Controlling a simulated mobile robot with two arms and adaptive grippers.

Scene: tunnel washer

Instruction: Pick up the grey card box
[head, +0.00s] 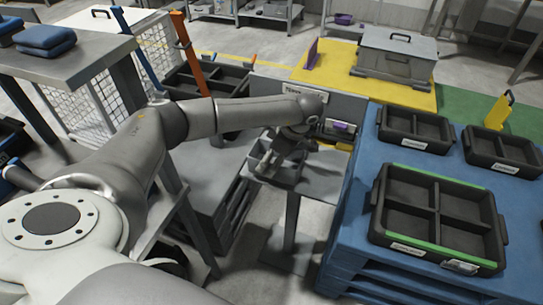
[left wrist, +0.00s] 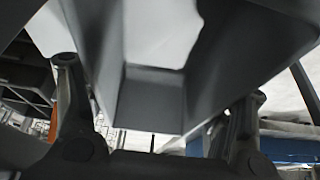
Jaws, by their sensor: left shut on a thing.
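The grey card box (left wrist: 152,98) fills the middle of the left wrist view, with its grey walls and end face showing close up. In the head view the box (head: 287,173) shows only in part, under my left gripper (head: 272,160). My left gripper also shows in the left wrist view (left wrist: 155,110), with one dark finger on each side of the box; it is shut on the box. The box is at the small grey stand (head: 325,184); I cannot tell whether it touches the top. My right gripper is not in view.
A blue platform (head: 345,245) at the right bears black divided trays, the nearest (head: 439,215) with green edges. A grey panel with a label (head: 350,105) stands behind the stand. A lidded grey case (head: 397,55) sits on the yellow surface (head: 320,75) behind.

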